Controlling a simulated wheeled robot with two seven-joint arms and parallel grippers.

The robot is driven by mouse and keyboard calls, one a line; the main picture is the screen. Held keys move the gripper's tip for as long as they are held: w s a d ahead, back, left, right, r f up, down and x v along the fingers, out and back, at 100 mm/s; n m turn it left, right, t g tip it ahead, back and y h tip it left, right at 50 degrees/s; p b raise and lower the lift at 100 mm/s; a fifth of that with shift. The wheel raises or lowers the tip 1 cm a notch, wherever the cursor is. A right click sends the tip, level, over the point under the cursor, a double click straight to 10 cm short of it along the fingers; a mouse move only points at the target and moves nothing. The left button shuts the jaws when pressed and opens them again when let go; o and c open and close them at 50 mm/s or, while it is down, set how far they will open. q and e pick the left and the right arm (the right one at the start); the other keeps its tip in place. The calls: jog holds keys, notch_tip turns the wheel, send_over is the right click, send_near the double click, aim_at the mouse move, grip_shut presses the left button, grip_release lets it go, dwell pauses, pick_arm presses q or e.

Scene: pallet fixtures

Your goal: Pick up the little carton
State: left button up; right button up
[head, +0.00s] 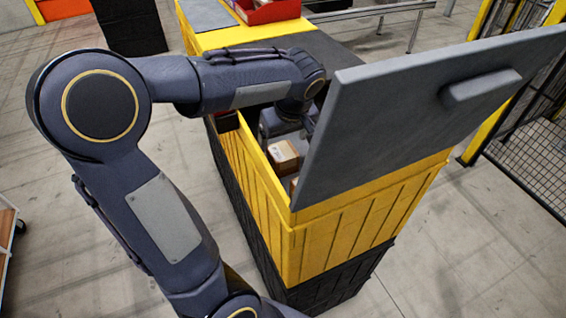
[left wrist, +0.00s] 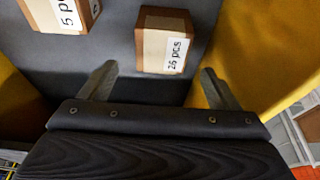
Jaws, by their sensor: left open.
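A little brown carton (head: 283,156) lies inside a yellow-walled bin (head: 320,245), near its left wall in the head view. In the left wrist view a carton (left wrist: 165,40) with a white label reading "26 pcs" lies on the grey floor just beyond my left gripper. My left gripper (left wrist: 158,80) is open, its two fingers apart, and nothing is between them. In the head view my left gripper (head: 288,122) reaches down into the bin, partly hidden by the raised grey lid (head: 400,120). My right gripper is not in view.
A second carton (left wrist: 62,12) labelled "5 p", cut off by the picture edge, lies to the left in the left wrist view. Yellow bin walls (left wrist: 240,60) stand close on both sides. A red box (head: 268,12) sits behind the bin.

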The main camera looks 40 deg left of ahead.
aim_at(283, 151)
pick_arm(q)
jog(key=x, duration=0.7)
jog(key=shift+s+d+f+p, duration=0.1)
jog(key=shift+s+d+p, duration=0.2)
jog(key=shift+d+p, duration=0.1)
jog(key=c, duration=1.1)
jog(key=shift+c, duration=0.2)
